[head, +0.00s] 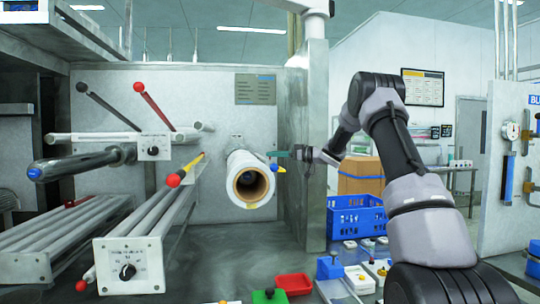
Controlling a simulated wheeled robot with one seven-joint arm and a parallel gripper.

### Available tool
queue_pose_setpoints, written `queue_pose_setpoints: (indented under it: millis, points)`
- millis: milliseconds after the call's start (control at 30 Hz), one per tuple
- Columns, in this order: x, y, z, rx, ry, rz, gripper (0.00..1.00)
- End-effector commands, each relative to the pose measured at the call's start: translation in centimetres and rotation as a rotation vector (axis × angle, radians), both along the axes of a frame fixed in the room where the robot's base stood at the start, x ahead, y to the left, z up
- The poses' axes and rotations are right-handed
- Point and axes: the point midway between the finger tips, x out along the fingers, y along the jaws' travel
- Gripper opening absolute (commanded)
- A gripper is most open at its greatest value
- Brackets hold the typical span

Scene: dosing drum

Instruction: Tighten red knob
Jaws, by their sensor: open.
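Several red knobs show in the head view. One red ball knob (138,87) tops a raised lever on the grey panel. Another red knob (173,180) ends a yellow-and-black lever left of the white roll (250,180). A third red knob (82,285) sits low at the left, beside a white dial box. I cannot tell which one the task means. My gripper (299,154) is open, small and seen side-on, in front of the panel's right edge. It is right of the roll, near a small blue knob (277,169), and apart from all these red knobs.
Metal rollers and a blue-tipped bar (75,164) project from the panel at left. A red tray (293,284) and small coloured-knob parts lie at the lower front. A blue crate (357,221) and cardboard box (361,177) stand behind my arm. A grey post (316,200) stands near my gripper.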

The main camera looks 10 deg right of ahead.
Motion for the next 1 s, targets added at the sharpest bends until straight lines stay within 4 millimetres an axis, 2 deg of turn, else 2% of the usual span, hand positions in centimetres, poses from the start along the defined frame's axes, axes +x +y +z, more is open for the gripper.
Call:
queue_pose_setpoints:
  millis: [33,200,533,567,700,733,1000]
  points:
    - [0.4,0.8,0.0,0.000,-0.001,0.003,0.64]
    - [1.3,2.0,0.0,0.001,-0.001,0.001,0.64]
    - [1.5,2.3,0.0,0.001,-0.001,0.000,0.64]
    - [1.5,2.3,0.0,0.001,-0.001,0.000,0.56]
    - [1.5,2.3,0.0,0.001,-0.001,0.000,0.03]
    - [1.5,2.3,0.0,0.001,-0.001,0.000,0.00]
    - [1.4,2.3,0.1,0.001,0.001,-0.022,0.00]
